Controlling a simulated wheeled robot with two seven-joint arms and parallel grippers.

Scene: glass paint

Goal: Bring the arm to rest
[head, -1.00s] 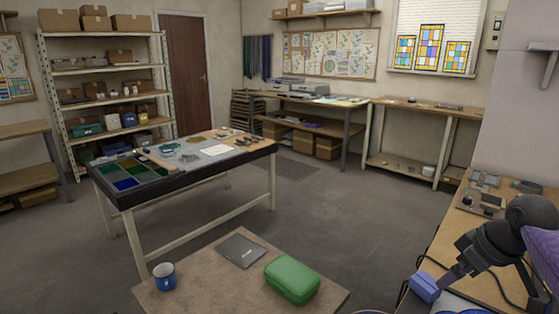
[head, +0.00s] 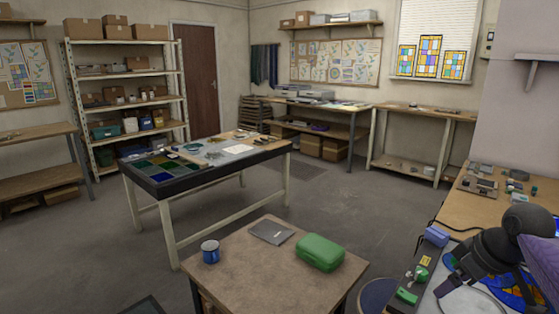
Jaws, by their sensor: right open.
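My right arm reaches in from the right edge of the head view, dark grey with a purple part at the frame edge. My right gripper (head: 455,282) is at its lower left end, open, with nothing visible between its fingers. It is over the workbench at the right, above or beside a round pale disc (head: 470,304) and a blue stained-glass piece (head: 512,285). I cannot tell whether it touches them. My left gripper is not in view.
The workbench (head: 455,208) at right holds a blue block (head: 437,236), green items (head: 407,296) and small tools. A small table (head: 245,280) carries a blue mug (head: 210,252), a dark flat pad (head: 271,231) and a green case (head: 320,253). Open floor (head: 330,205) lies beyond.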

